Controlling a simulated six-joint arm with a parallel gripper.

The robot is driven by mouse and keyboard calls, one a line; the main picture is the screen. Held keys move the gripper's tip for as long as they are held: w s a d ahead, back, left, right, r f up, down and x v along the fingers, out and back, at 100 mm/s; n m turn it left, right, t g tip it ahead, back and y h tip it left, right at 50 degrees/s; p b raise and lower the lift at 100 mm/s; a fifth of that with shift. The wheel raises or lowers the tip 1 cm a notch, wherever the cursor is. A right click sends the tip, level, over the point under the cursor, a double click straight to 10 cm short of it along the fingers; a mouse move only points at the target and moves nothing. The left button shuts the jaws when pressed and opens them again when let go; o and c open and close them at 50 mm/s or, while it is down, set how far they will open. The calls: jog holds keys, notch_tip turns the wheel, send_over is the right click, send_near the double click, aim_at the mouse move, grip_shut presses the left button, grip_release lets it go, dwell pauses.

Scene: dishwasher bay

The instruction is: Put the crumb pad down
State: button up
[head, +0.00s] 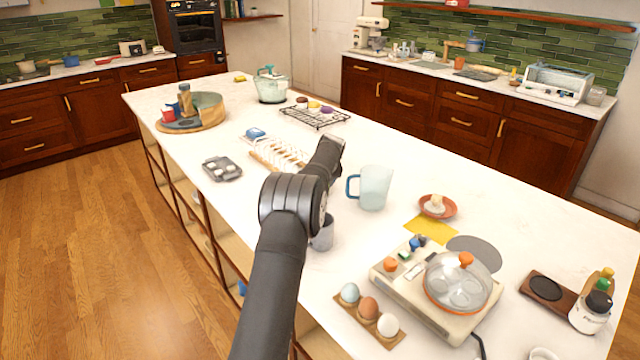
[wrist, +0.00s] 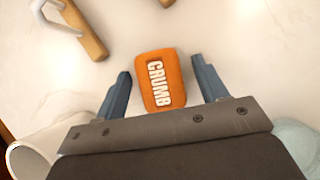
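The crumb pad (wrist: 161,80) is a small orange block with rounded corners and white "CRUMB" lettering. In the wrist view it lies on the white counter between the two blue-grey fingers of my gripper (wrist: 159,72). The fingers are spread, with a visible gap on each side of the pad, so my gripper is open around it and not clamped on it. In the head view my arm reaches over the island and my gripper (head: 332,150) is partly hidden at its end. The pad is hidden there.
A white rack with wooden handles (head: 272,163) stands just beyond my gripper. A pitcher with a blue handle (head: 375,188) is to the right. A dark tray (head: 222,168) lies left. Bare counter (head: 215,205) shows nearer the left edge.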

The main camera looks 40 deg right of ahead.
jog(key=shift+r, duration=0.2)
jog(key=v, duration=1.2)
jog(key=x, duration=1.2)
jog(key=shift+r, duration=1.05)
